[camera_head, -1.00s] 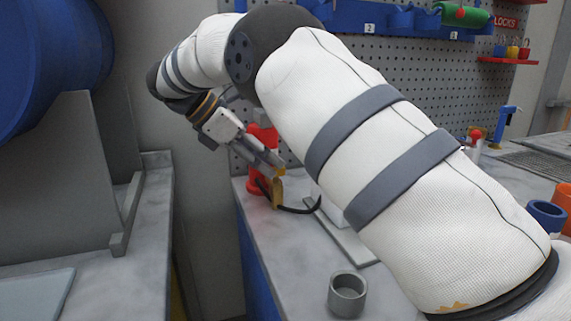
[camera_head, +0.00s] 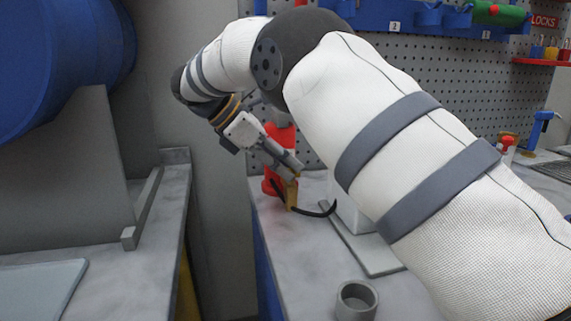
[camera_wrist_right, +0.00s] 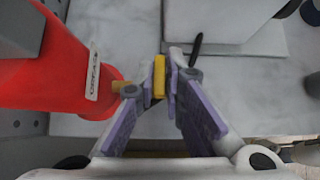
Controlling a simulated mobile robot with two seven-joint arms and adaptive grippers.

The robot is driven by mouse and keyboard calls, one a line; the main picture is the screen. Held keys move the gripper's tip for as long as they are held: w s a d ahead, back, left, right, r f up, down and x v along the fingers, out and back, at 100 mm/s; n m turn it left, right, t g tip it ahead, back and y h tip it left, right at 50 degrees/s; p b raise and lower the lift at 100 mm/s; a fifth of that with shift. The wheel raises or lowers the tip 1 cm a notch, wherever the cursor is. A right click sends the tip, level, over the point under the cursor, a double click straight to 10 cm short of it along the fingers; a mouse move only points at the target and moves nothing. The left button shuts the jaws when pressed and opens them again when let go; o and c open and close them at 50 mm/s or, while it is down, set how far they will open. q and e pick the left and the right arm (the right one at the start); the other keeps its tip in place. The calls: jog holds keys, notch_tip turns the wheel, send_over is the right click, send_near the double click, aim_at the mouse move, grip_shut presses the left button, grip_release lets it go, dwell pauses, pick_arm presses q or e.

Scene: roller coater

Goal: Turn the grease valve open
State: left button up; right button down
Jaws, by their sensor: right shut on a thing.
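The red grease unit (camera_head: 272,182) stands on the bench beyond my right arm, partly hidden by my gripper. In the right wrist view its red body (camera_wrist_right: 50,70) is at left, with a white "GREASE" label (camera_wrist_right: 93,73). My right gripper (camera_wrist_right: 167,78) is shut on this handle, with a finger on each side. In the head view the gripper (camera_head: 290,172) reaches down to the yellow part (camera_head: 291,194). My left gripper is out of view.
A black hose (camera_head: 320,212) curves from the valve toward a pale plate (camera_head: 365,250) on the bench. A grey cup (camera_head: 356,299) stands near the front. A pegboard (camera_head: 450,80) backs the bench. A big blue drum (camera_head: 60,60) is at left.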

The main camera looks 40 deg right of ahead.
jog(key=shift+s+r, duration=0.1)
jog(key=shift+r, duration=0.1)
jog(key=n+p, duration=0.1)
jog(key=n+t+p, duration=0.1)
jog(key=n+t+h+p, duration=0.1)
jog(key=shift+s+r, duration=0.2)
jog(key=shift+r, duration=0.05)
jog(key=shift+f+n+t, duration=0.1)
jog(key=shift+n+t, duration=0.3)
jog(key=shift+t, duration=0.1)
jog(key=shift+f+n+t+p, duration=0.3)
jog(key=shift+n+t, duration=0.2)
jog(key=shift+n, duration=0.3)
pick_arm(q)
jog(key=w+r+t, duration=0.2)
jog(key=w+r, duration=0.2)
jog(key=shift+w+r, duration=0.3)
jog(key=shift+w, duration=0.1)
pick_arm(e)
jog(key=shift+s+n+t, duration=0.1)
jog(key=shift+n+t, duration=1.2)
jog(key=shift+n, duration=0.6)
jog(key=c, duration=1.7)
grip_release()
